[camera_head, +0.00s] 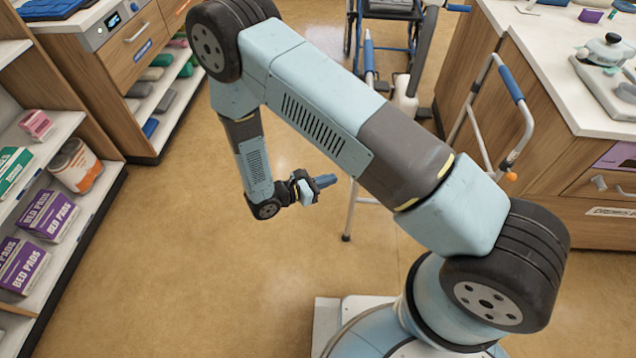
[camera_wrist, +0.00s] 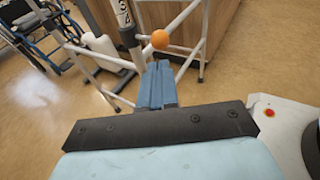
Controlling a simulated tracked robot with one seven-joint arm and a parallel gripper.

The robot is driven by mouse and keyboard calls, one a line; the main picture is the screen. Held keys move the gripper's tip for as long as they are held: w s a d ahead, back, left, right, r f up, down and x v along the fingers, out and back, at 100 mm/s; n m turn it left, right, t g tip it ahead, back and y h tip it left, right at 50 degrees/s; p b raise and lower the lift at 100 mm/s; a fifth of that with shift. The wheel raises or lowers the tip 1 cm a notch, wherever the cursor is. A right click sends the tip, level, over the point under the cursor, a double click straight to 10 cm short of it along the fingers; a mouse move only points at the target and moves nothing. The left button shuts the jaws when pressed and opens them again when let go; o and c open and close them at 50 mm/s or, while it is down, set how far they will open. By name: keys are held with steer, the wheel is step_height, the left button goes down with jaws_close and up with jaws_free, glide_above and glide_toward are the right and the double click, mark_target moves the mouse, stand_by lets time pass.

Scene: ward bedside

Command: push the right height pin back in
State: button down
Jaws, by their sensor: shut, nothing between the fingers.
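A walking frame with pale metal legs and blue grips (camera_head: 511,83) stands to the right of my gripper in the head view. An orange pin knob (camera_head: 511,176) shows low on its right side. In the wrist view an orange round knob (camera_wrist: 160,40) appears just past my fingertips, beside a leg with a dark collar and number markings (camera_wrist: 123,12). How far the pin stands out from the leg is unclear. My gripper (camera_head: 325,181) points right toward the frame, its blue fingers shut and empty; they also show in the wrist view (camera_wrist: 157,85). I see no contact with the knob.
A wheelchair (camera_head: 390,12) stands behind the frame. A wooden cabinet with a white counter (camera_head: 560,70) is close on the right. Shelves with bed pad boxes (camera_head: 47,215) line the left. The floor (camera_head: 200,270) between is clear.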

steer(key=x, duration=0.7)
steer(key=shift+w+d, duration=0.15)
steer(key=shift+d, duration=0.15)
steer(key=shift+w, duration=0.1)
steer(key=shift+w, duration=1.1)
steer(key=v, duration=1.4)
steer(key=shift+a, duration=0.1)
